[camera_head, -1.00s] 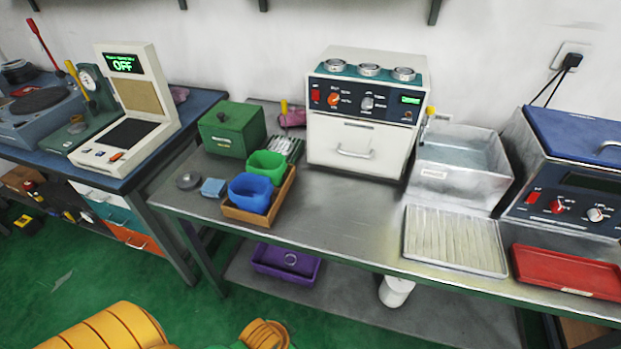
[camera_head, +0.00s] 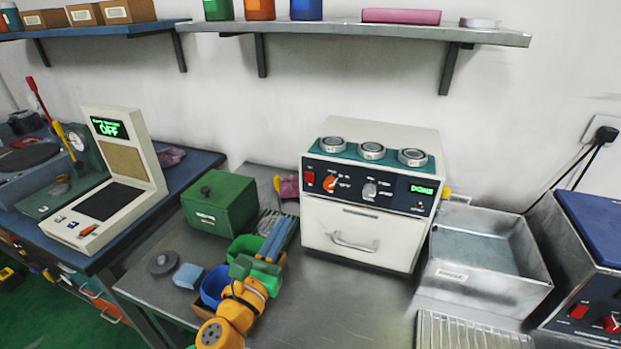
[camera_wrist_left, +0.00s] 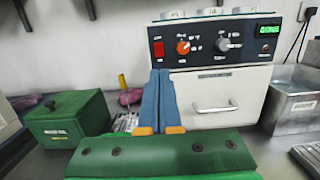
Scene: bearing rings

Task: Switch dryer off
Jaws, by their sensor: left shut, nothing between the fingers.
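The dryer (camera_head: 365,215) is a white box with a dark control panel, standing on the metal bench in the head view. Its panel has a red switch (camera_head: 310,178) at the left, an orange knob, a grey knob and a green display that seems to read DONE. Three metal rings sit on its top. In the left wrist view the red switch (camera_wrist_left: 158,49) is just above and left of my fingertips. My left gripper (camera_head: 273,240) is shut and empty, in front of and left of the dryer, apart from it. My right gripper is not in view.
A green box (camera_head: 219,203) stands left of the dryer. Green and blue bins are partly hidden under my left arm. A metal basin (camera_head: 484,265) stands to the right. A shelf (camera_head: 350,32) runs above. The bench directly before the dryer is clear.

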